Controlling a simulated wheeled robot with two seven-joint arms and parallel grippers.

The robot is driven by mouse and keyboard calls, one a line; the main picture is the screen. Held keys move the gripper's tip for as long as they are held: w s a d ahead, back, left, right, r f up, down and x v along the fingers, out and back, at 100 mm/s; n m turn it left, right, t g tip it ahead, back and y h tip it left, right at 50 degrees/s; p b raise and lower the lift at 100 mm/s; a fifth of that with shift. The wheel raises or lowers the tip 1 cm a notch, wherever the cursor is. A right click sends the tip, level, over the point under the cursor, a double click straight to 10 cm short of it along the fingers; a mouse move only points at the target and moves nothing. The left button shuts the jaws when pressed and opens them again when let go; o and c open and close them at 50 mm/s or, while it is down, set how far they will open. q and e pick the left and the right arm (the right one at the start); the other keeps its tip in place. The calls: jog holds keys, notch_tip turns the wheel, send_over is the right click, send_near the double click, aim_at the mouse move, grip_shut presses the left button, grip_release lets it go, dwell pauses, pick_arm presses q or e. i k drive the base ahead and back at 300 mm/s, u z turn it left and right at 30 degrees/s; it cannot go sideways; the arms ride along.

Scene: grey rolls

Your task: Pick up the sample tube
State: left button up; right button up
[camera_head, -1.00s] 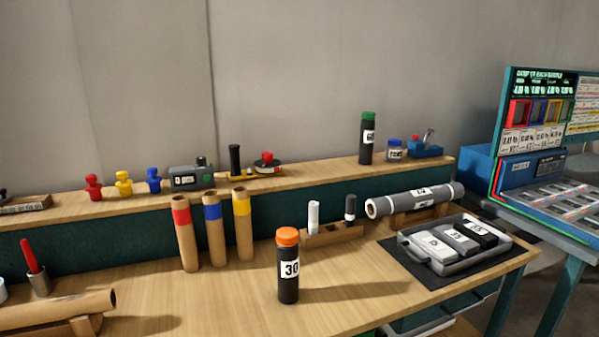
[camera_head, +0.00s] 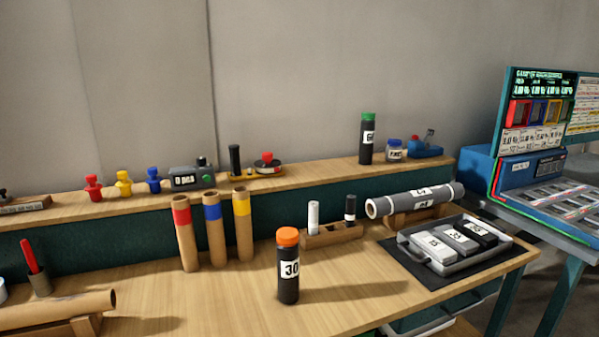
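Which item is the sample tube cannot be told for sure. A similar black tube with a green cap and a white label (camera_head: 366,140) stands upright on the raised back shelf. Neither of my grippers shows in the head view.
Three cardboard tubes with red, blue and yellow bands (camera_head: 213,230) stand behind the orange-capped tube. A wooden marker holder (camera_head: 333,236), a grey roll (camera_head: 414,200) and a tray (camera_head: 457,268) with labelled blocks are to the right. A brown roll (camera_head: 55,309) lies at the left.

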aim_at(287, 256)
jog(key=z, duration=1.55)
jog(key=i, duration=1.15)
jog(key=u, duration=3.05)
